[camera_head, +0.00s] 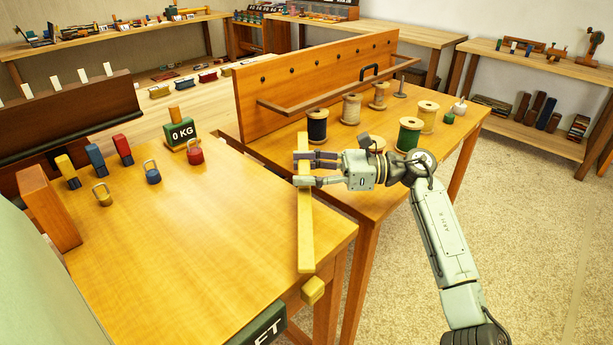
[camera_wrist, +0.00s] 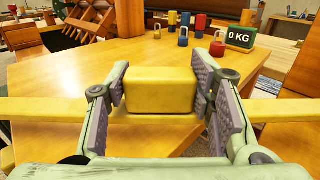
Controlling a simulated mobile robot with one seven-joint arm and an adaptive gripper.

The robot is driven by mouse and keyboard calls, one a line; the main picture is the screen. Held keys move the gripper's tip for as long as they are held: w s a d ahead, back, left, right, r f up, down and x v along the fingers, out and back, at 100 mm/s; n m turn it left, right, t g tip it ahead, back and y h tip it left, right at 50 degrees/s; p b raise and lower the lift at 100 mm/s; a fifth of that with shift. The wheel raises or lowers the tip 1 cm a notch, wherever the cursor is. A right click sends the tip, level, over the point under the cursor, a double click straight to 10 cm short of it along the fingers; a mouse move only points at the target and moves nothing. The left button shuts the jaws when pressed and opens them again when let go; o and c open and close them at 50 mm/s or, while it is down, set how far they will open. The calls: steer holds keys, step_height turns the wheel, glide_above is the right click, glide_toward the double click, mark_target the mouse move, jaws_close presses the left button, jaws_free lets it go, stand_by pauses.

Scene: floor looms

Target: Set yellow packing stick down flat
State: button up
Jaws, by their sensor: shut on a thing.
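The yellow packing stick (camera_head: 306,232) is a long, straight bar at the right side of the near wooden table (camera_head: 190,255). It runs lengthwise near the table's right edge. My gripper (camera_head: 306,168) comes in from the right and is shut on the stick towards its far end. In the wrist view the stick (camera_wrist: 42,109) runs across the picture, with a thicker yellow block at its middle between the pads of my gripper (camera_wrist: 160,95). The stick looks about level, but I cannot tell whether it touches the tabletop.
Small padlocks and coloured blocks stand at the table's far left, by a green "0 KG" sign (camera_head: 180,132). Thread spools (camera_head: 410,134) stand on the table to the right, near my arm. A wooden panel (camera_head: 315,85) rises behind them. The near table's middle is clear.

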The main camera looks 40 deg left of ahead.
steer(key=shift+w+f+p, duration=0.15)
steer(key=shift+f+p, duration=0.8)
steer(key=shift+f, duration=0.8)
steer(key=shift+f+b, duration=0.3)
steer(key=shift+b, duration=0.35)
steer(key=o, duration=1.3)
steer(key=shift+r, duration=0.1)
steer(key=shift+r+p, duration=0.1)
steer(key=shift+p, duration=0.2)
